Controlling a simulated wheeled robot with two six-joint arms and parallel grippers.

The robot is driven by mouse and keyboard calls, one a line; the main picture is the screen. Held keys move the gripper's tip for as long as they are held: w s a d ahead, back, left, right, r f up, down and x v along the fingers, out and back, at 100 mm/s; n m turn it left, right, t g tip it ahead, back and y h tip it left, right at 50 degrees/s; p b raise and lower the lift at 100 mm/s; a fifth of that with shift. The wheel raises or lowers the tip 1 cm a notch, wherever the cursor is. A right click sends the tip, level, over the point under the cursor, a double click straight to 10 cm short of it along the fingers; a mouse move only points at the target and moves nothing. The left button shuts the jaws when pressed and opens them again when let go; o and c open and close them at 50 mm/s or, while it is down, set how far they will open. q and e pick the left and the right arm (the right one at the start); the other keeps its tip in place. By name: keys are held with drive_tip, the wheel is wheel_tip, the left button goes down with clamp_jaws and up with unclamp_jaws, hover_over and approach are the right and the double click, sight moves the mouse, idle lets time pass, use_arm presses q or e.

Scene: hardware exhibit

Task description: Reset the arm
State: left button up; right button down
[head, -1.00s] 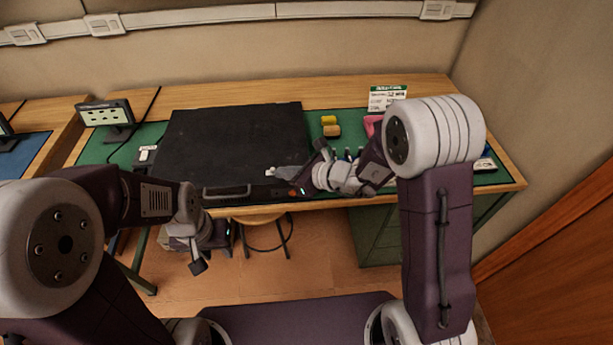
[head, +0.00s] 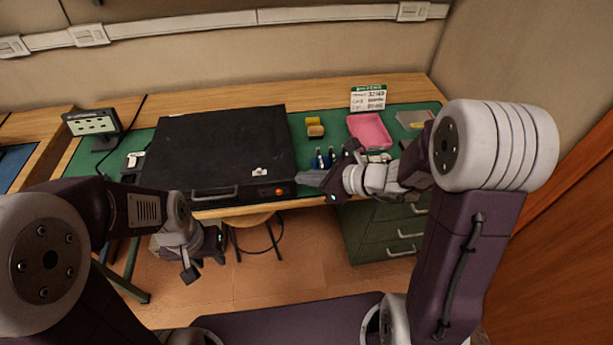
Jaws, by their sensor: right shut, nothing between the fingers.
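My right gripper (head: 308,178) is shut and empty, its tips just off the front right corner of a black case (head: 215,150). The case lies closed on the green mat, with a handle and an orange button on its front. A small white piece (head: 260,172) lies on the case lid near that corner, apart from the gripper. My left gripper (head: 205,248) hangs low in front of the desk, below the case's front edge. Its fingers are dark and partly turned away, so I cannot see whether they are open.
A pink tray (head: 369,132), yellow and tan blocks (head: 314,127), several upright tools (head: 324,158) and a sign (head: 368,97) stand right of the case. A small display (head: 93,122) is at left. A stool (head: 255,222) and green drawers (head: 385,235) are below the desk.

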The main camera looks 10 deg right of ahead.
drive_tip(key=shift+s+r, duration=0.1)
drive_tip(key=shift+s, duration=0.05)
drive_tip(key=s+a+r+n+g+p, duration=0.2)
drive_tip(key=s+a+n+g, duration=0.1)
drive_tip(key=s+a+n, duration=0.25)
drive_tip(key=s+d+f+n+g+h+p, duration=0.1)
drive_tip(key=s+d+f+n+g+h, duration=0.25)
drive_tip(key=s+n, duration=0.45)
drive_tip(key=d+f+n+h, duration=0.3)
drive_tip(key=d+n+h, duration=0.2)
drive_tip(key=d+n, duration=0.7)
drive_tip(key=shift+s+d+h, duration=0.35)
drive_tip(key=shift+s+d, duration=0.05)
drive_tip(key=shift+d, duration=0.05)
drive_tip(key=shift+f, duration=0.1)
